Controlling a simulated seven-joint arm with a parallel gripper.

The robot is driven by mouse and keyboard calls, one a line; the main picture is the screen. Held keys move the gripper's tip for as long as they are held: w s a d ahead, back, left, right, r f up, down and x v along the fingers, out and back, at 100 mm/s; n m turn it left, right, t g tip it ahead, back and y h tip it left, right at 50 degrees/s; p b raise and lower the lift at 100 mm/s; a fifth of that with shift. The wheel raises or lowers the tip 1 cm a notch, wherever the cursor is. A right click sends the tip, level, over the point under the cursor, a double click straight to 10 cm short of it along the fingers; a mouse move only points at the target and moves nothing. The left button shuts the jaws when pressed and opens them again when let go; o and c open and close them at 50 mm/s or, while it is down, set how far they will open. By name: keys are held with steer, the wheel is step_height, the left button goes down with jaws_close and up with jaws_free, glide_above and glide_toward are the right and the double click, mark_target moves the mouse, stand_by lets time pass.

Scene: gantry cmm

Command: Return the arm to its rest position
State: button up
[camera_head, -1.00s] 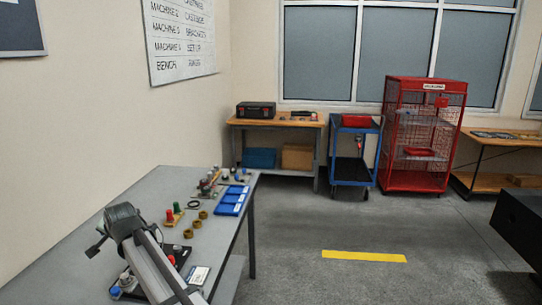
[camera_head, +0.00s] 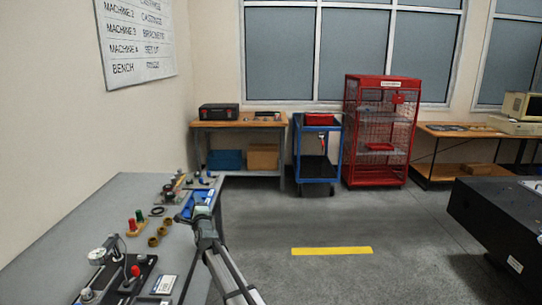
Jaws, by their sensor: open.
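My arm reaches up from the bottom of the head view, over the right edge of the grey bench (camera_head: 60,240). My gripper (camera_head: 181,218) is at its far end, small in the picture and pointing left, in front of the blue tray (camera_head: 203,196). The jaws look open and I see nothing held in them. Brass rings (camera_head: 158,237) are on the bench just left of and below the gripper in the picture. The arm's wrist hides part of the tray and the bench edge.
A stand with red and green pieces (camera_head: 135,222), a black control panel (camera_head: 120,282) and a white card (camera_head: 163,284) are on the bench. A black-sided machine table (camera_head: 490,215) is at the right. Grey floor with a yellow stripe (camera_head: 332,251) lies open between.

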steer(key=s+d+f+n+g+h, duration=0.1)
steer(key=s+d+f+n+g, duration=0.15)
steer(key=d+f, duration=0.7)
steer(key=s+d+f+n+g+h, duration=0.2)
steer(key=s+d+f, duration=0.25)
steer(key=f, duration=1.05)
steer(key=s+d+f+n+g+h, duration=0.1)
steer(key=s+d+f+n+g, duration=0.15)
steer(key=s+d+f, duration=0.65)
steer(key=s+d+f+n+g+h, duration=0.15)
steer(key=s+d+f+g, duration=0.25)
steer(key=s+d+f, duration=0.55)
steer(key=s+d+f+n+g+h, duration=0.1)
steer(key=s+d+f+n+g, duration=0.2)
steer(key=s+f, duration=0.5)
steer(key=s+d+f+n+g+h, duration=0.1)
steer(key=s+d+f+g, duration=0.25)
steer(key=s, duration=0.85)
steer(key=s+d+n+g, duration=0.2)
steer(key=s+d+g, duration=0.1)
steer(key=s, duration=0.9)
steer(key=s+d+n+g, duration=0.2)
steer(key=s+d, duration=0.3)
steer(key=s, duration=0.8)
steer(key=shift+r+g, duration=0.25)
steer(key=shift+g, duration=0.5)
